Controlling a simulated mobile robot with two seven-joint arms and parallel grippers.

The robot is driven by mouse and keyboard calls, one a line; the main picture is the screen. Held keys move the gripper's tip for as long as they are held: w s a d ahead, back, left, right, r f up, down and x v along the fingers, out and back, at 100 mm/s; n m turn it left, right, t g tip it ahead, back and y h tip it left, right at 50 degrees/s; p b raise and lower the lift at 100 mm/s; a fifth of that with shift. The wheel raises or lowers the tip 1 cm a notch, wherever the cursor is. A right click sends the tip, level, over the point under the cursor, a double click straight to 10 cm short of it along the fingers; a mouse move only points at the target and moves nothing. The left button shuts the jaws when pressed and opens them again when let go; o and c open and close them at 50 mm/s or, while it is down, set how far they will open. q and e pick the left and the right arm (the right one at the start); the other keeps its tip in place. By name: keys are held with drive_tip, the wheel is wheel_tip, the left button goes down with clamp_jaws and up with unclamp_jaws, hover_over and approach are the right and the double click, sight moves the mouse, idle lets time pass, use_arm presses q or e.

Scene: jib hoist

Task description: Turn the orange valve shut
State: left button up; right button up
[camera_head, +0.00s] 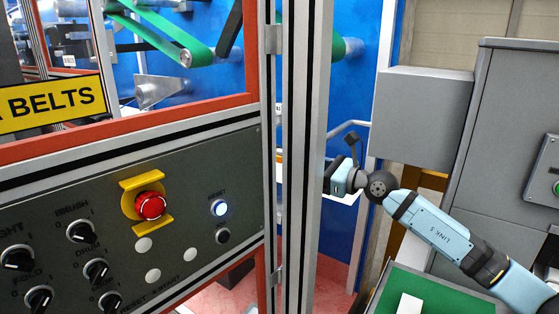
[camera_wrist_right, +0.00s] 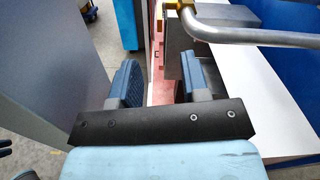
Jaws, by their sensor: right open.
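I cannot make out an orange valve in either view. In the right wrist view a grey bent pipe (camera_wrist_right: 250,36) with a brass-coloured fitting (camera_wrist_right: 180,4) runs across the top, beyond my fingers. My right gripper (camera_wrist_right: 160,82) is open, with nothing between its two blue fingers. In the head view my right arm comes in from the right, and the right gripper (camera_head: 340,176) is at the aluminium post, which partly hides it. My left gripper is not in view.
An aluminium frame post (camera_head: 304,130) stands mid-picture. A control panel (camera_head: 110,225) with a red button (camera_head: 150,205) and several knobs is at left. A grey cabinet (camera_head: 500,90) stands at right. A green surface (camera_head: 450,295) lies below my right arm.

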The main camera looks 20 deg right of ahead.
sight(280, 160)
drive_tip(key=x, duration=1)
drive_tip(key=shift+w+a+f+p, duration=0.1)
drive_tip(key=shift+w+a+p, duration=0.1)
drive_tip(key=shift+p, duration=0.15)
drive_tip(key=shift+s, duration=0.1)
clamp_jaws()
